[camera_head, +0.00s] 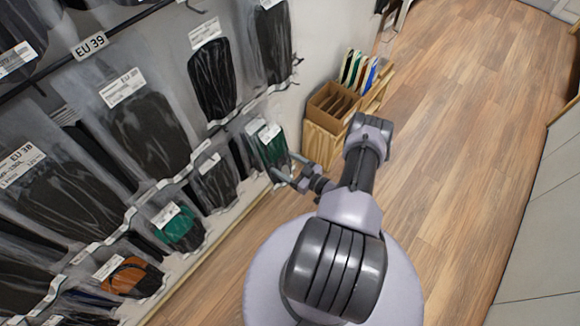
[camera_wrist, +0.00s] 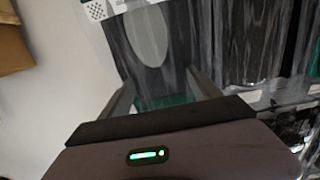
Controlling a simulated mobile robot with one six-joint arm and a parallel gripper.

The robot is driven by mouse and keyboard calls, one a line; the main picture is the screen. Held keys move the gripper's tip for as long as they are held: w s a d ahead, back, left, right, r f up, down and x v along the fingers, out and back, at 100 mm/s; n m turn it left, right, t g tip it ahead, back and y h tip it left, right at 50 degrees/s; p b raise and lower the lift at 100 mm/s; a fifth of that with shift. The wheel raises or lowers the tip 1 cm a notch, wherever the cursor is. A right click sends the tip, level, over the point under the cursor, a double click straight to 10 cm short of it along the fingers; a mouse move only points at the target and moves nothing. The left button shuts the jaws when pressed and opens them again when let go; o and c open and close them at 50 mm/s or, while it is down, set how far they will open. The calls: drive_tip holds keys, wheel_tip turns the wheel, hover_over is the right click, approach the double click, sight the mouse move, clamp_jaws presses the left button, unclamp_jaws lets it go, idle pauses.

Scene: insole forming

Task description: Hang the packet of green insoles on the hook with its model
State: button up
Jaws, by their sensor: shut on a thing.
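My gripper (camera_head: 288,168) reaches to the right end of the hanging rack and is shut on the packet of green insoles (camera_head: 272,147). The packet is clear with a white label at its top and a green and dark insole inside. In the wrist view the packet (camera_wrist: 150,60) shows between the two fingers, with a pale oval and a green strip near its lower end. Another packet with a green insole (camera_head: 180,230) hangs lower left on the rack. The hook behind the held packet is hidden, so I cannot tell whether the packet is on it.
The rack carries rows of dark insole packets (camera_head: 212,80) and an EU 39 size sign (camera_head: 90,46). A packet with an orange insole (camera_head: 130,277) hangs at lower left. The wooden floor (camera_head: 455,150) at right is clear.

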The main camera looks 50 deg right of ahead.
drive_tip(key=shift+w+a+f, duration=0.1)
drive_tip(key=shift+w, duration=1.15)
drive_tip(key=shift+w+f, duration=0.35)
drive_tip(key=shift+w, duration=0.25)
drive_tip(key=shift+w+f, duration=0.15)
drive_tip(key=shift+f, duration=0.1)
drive_tip(key=o, duration=1.5)
